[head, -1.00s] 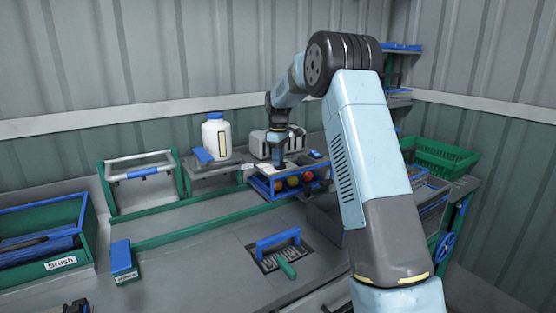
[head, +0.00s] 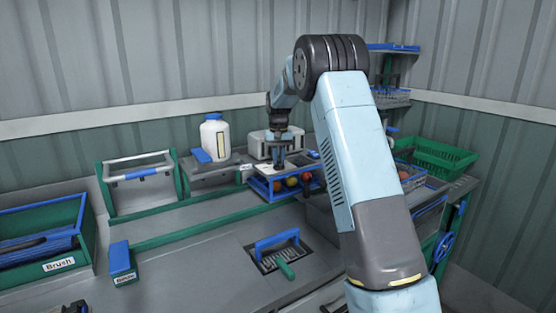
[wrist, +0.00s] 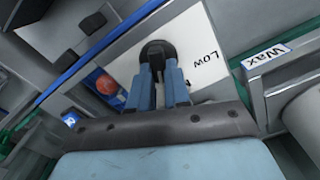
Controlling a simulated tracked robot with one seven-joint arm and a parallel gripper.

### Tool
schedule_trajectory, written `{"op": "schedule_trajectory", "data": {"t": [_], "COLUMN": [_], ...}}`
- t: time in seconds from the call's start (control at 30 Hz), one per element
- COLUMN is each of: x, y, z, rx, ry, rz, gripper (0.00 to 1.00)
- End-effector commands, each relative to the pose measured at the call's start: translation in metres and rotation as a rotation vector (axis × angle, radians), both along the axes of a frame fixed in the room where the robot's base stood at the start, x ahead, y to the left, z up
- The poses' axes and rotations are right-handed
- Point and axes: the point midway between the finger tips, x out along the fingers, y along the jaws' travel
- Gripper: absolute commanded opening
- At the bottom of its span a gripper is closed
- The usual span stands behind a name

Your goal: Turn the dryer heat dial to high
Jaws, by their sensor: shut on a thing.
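The heat dial (wrist: 157,48) is a round black knob on a white panel (wrist: 196,38) in the wrist view. The word "Low" shows on the panel to the right of the dial; another marking is partly hidden by a finger. My gripper (wrist: 158,66) is shut on the dial, with one blue finger on each side of it. In the head view, my gripper (head: 280,164) points down at the panel, and the dial is hard to make out there.
A grey box (head: 258,143) stands behind, and a white bottle (head: 212,140) to the left. A "Wax" label (wrist: 265,55) shows at right in the wrist view.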

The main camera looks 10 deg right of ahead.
Motion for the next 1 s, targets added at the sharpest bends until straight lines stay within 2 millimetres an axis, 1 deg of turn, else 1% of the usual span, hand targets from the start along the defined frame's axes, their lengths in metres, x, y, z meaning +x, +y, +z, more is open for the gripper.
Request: {"op": "schedule_trajectory", "data": {"t": [0.2,0.5,0.8,1.0], "x": [0.0009,0.0001,-0.0006,-0.0007], "y": [-0.0018,-0.0038,-0.0045,-0.005], "z": [0.0017,0.0017,0.0017,0.0017], "rx": [-0.001,-0.001,0.001,0.001], "ry": [-0.006,-0.006,-0.006,-0.006], "rz": [-0.204,-0.454,-0.611,-0.656], "gripper": [0.0,0.0,0.0,0.0]}}
